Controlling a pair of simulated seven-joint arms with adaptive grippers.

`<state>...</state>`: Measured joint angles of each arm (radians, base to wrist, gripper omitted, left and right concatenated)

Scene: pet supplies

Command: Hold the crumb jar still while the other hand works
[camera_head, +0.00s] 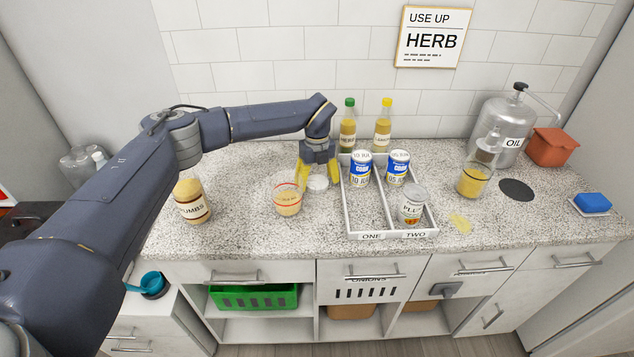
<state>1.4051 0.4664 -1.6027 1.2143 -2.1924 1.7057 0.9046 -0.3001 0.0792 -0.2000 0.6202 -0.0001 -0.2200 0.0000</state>
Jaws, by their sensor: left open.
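The crumb jar (192,205), a tan jar with a label reading "CRUMBS", stands upright on the left of the speckled counter. My left gripper (318,183) is open, with its yellow fingers pointing down near the middle of the counter. It is well to the right of the crumb jar and apart from it. A small whitish round thing (318,184) shows between or just behind the fingertips; I cannot tell whether they touch it. My right gripper is not in view.
A glass with tan contents (288,202) stands between the crumb jar and my gripper. A white divided tray (388,236) holds several cans. Two bottles (348,130) (383,132) stand behind. A glass (473,181), oil can (503,125) and blue sponge (593,202) are right.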

